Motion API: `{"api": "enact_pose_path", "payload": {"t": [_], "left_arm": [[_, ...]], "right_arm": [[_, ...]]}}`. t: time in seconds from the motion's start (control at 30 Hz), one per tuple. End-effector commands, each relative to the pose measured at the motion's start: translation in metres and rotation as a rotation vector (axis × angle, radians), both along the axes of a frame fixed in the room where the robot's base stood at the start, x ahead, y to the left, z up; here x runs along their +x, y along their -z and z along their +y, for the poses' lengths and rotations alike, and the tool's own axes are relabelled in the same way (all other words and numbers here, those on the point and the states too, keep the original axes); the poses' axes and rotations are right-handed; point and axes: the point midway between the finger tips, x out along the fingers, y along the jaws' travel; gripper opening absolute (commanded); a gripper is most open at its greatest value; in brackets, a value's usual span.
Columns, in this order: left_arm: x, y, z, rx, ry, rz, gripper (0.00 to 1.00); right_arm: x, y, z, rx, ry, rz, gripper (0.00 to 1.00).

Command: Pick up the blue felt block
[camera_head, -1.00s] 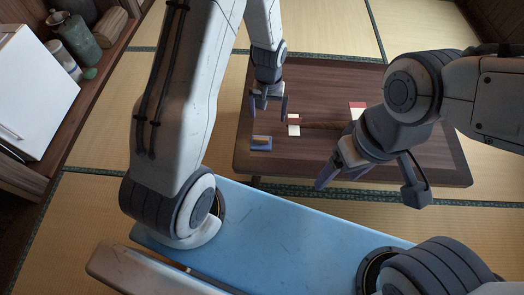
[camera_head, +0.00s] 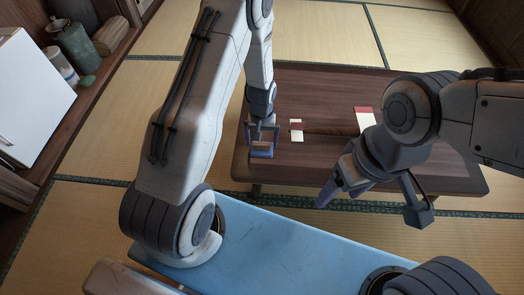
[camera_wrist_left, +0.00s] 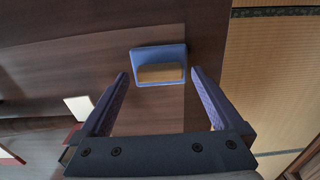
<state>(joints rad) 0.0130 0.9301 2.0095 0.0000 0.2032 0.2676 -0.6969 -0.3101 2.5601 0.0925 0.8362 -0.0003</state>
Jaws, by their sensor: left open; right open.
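The blue felt block (camera_head: 262,154) has a tan strip on top and lies on the dark wooden table near its left edge. In the left wrist view the block (camera_wrist_left: 158,50) lies just ahead of the fingertips, roughly centred between them. My left gripper (camera_head: 262,143) is open above the block, one finger to each side. I cannot tell the exact height over the block. My right gripper (camera_head: 342,190) is open over the table's front edge, away from the block.
A red and white piece (camera_head: 296,131) lies right of the block, and another (camera_head: 365,117) lies farther right. The low table (camera_head: 300,90) stands on tatami (camera_head: 330,40). A shelf with jars (camera_head: 75,45) is at the far left.

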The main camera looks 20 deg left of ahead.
Motion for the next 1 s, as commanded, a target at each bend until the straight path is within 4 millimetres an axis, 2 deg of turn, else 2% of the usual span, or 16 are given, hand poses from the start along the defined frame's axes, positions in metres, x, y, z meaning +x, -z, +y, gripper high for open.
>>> {"api": "enact_pose_path", "payload": {"t": [0.07,0.27,0.3,0.5,0.53,0.57,0.83,1.0], "left_arm": [[0.0,0.009,0.0,0.0,0.0,0.0,1.0],[0.0,0.008,0.0,0.001,0.0,-0.002,1.0],[0.0,0.008,0.0,0.0,0.0,-0.001,0.92],[0.0,0.008,0.0,0.0,0.0,-0.001,0.2],[0.0,0.008,0.0,0.0,0.0,-0.001,0.2],[0.0,0.008,0.0,0.0,0.0,-0.001,0.11],[0.001,0.003,0.0,0.0,0.0,-0.002,0.11],[0.001,-0.015,0.0,0.0,0.0,-0.003,0.11]], "right_arm": [[0.0,0.005,0.0,0.0,0.0,0.0,0.72],[0.0,0.004,0.0,0.0,0.0,0.0,0.72],[0.0,0.004,0.0,0.0,0.0,0.0,0.72],[0.0,0.004,0.0,0.0,0.0,0.0,0.72],[0.0,0.004,0.0,0.0,0.0,0.0,0.72],[0.0,0.004,0.0,0.0,0.0,0.0,0.72],[0.0,0.001,0.0,0.0,0.0,0.0,0.72],[0.0,-0.009,0.0,0.0,0.0,0.0,0.72]]}}
